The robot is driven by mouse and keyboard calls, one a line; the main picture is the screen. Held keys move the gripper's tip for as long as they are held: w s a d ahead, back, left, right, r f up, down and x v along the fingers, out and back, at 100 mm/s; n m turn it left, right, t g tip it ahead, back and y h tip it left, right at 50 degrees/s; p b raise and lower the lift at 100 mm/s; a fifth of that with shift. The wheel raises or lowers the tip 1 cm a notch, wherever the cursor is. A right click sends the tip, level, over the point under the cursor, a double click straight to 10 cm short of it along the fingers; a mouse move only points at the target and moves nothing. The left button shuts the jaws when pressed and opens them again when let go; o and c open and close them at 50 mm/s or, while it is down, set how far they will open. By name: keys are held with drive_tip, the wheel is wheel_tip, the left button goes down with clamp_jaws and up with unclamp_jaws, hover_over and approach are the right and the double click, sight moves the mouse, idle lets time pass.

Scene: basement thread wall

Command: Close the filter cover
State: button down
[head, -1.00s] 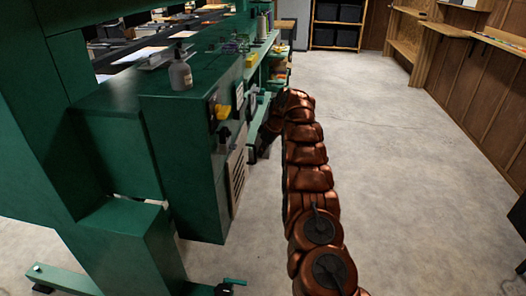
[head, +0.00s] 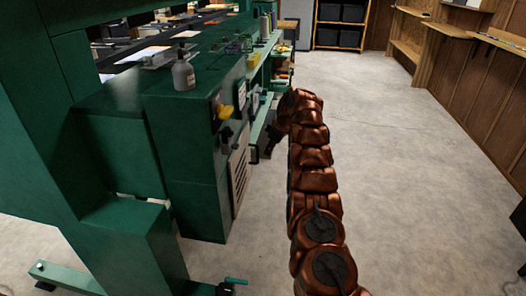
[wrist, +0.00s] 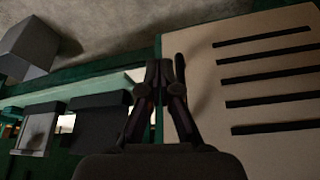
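The filter cover (head: 239,172), a pale panel with dark slots, is on the side of the green machine (head: 190,150). In the wrist view the cover (wrist: 267,82) fills the right side. Its left edge runs up behind the fingers. I cannot tell how far it stands from its frame. My gripper (head: 268,148) is low beside the machine, right of the cover in the head view. In the wrist view the fingertips of my gripper (wrist: 167,70) are close together at the cover's left edge. Whether they touch the cover or each other is unclear.
A yellow knob (head: 223,111) and a dark knob (head: 226,134) sit above the cover. A grey bottle (head: 183,73) stands on the machine top. A green bench (head: 259,117) extends behind the gripper. Concrete floor (head: 390,180) is clear to the right.

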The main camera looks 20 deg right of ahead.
drive_tip(key=s+d+r+p, duration=0.2)
drive_tip(key=d+r+p, duration=0.3)
drive_tip(key=r+p, duration=0.2)
drive_tip(key=shift+d+r, duration=0.2)
drive_tip(key=shift+r, duration=0.9)
drive_tip(key=shift+s+f, duration=0.1)
drive_tip(key=shift+s, duration=0.05)
